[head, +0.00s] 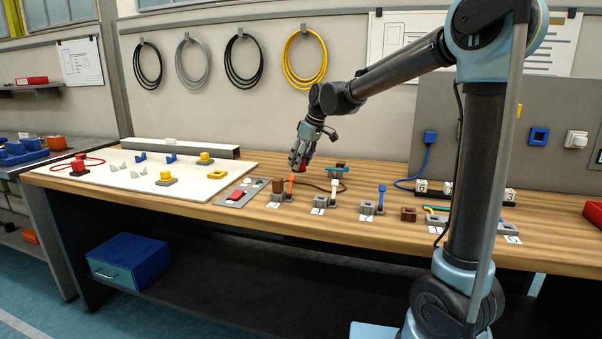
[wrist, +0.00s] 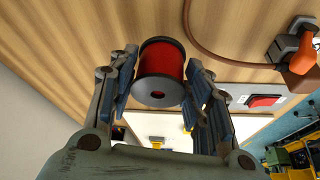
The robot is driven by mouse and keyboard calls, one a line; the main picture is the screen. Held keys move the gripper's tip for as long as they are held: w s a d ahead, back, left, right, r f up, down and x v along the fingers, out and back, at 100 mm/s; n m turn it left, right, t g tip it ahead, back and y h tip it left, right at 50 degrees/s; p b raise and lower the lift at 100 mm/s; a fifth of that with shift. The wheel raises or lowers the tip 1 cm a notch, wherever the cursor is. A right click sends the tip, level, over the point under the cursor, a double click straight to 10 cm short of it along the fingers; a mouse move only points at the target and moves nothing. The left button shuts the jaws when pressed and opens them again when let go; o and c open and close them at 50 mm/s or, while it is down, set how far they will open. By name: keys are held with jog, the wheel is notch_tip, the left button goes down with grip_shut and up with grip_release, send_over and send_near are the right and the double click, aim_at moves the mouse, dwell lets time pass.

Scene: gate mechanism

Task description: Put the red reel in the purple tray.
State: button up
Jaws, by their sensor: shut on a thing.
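The red reel (wrist: 162,62), a red spool with dark end flanges, sits between the two fingers of my gripper (head: 298,166) in the wrist view. The fingers are shut on it, one on each side. In the head view only a small bit of red (head: 303,168) shows at the fingertips. My gripper points down over the wooden workbench (head: 260,212), behind the row of levers. I cannot tell from these views how far the reel is from the bench top. I cannot make out a purple tray in either view.
A white board (head: 130,185) with yellow, blue and red fixtures lies left. A grey plate with a red button (head: 235,195) and several numbered lever blocks (head: 320,203) line the front. A brown cable (wrist: 215,50) runs near the reel. A blue box (head: 130,262) stands below the bench.

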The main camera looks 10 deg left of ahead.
aim_at(300, 170)
jog(key=shift+f, duration=2.1)
jog(key=o, duration=1.2)
